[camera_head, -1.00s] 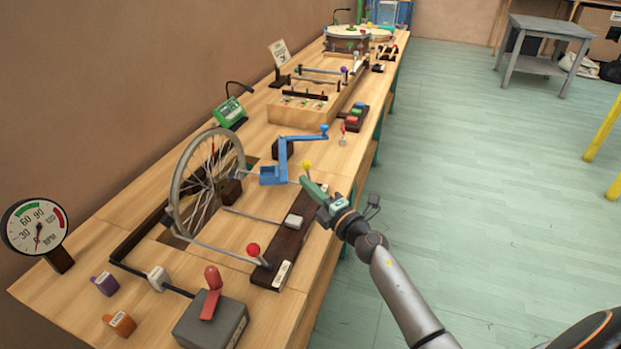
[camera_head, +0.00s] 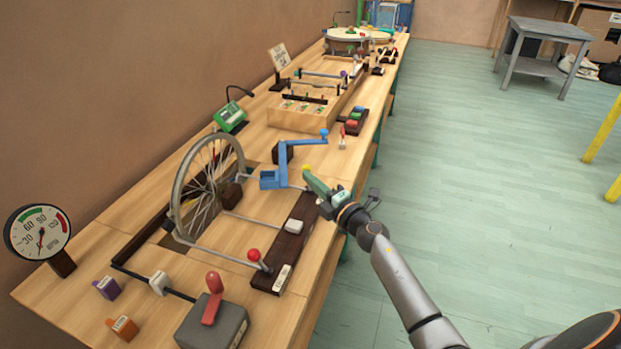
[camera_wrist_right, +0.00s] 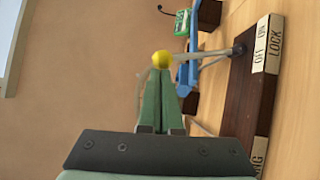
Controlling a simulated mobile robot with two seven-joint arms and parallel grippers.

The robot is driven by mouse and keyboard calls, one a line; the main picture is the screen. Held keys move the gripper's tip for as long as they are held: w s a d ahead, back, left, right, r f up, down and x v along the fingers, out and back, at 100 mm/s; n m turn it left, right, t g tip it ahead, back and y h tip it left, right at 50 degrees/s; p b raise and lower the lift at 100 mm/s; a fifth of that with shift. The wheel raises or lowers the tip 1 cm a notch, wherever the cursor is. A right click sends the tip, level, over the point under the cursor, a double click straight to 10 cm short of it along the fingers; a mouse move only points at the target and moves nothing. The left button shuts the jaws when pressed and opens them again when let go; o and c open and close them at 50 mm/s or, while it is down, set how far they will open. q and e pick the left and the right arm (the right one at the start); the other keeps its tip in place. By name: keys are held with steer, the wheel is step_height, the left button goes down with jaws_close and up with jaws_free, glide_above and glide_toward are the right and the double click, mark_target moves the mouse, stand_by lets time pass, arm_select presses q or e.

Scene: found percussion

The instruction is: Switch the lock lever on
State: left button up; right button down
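The lock lever is a thin grey rod with a yellow ball knob (camera_head: 306,169). It rises from a dark wooden block (camera_head: 297,228) on the workbench. In the right wrist view, the knob (camera_wrist_right: 162,59) is at my fingertips and the rod's foot (camera_wrist_right: 239,50) is beside a white label (camera_wrist_right: 266,45) reading OFF, ON and LOCK. The foot is nearer OFF. My right gripper (camera_head: 308,177) has green fingers, which are together in the right wrist view (camera_wrist_right: 165,85). The tips are against or very close to the knob; I cannot tell if they touch. My left gripper is out of view.
A blue crank (camera_head: 285,160) and a spoked wheel (camera_head: 205,180) stand left of my right gripper. A red-knobbed lever (camera_head: 254,255) is at the block's near end. A grey box with a red handle (camera_head: 212,300) is nearer. Open floor lies to the right.

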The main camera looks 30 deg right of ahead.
arm_select(q)
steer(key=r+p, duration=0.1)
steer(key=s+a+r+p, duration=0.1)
steer(key=p, duration=0.1)
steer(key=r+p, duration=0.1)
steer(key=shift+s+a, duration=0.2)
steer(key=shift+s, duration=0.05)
arm_select(e)
steer(key=w+d+r+m+g, duration=0.1)
steer(key=w+d+r+m, duration=0.1)
steer(key=w+d, duration=0.3)
steer(key=shift+d, duration=0.4)
arm_select(q)
steer(key=shift+p, duration=0.3)
arm_select(e)
steer(key=shift+w+d+r, duration=0.1)
steer(key=shift+d+r, duration=0.1)
steer(key=shift+r, duration=0.15)
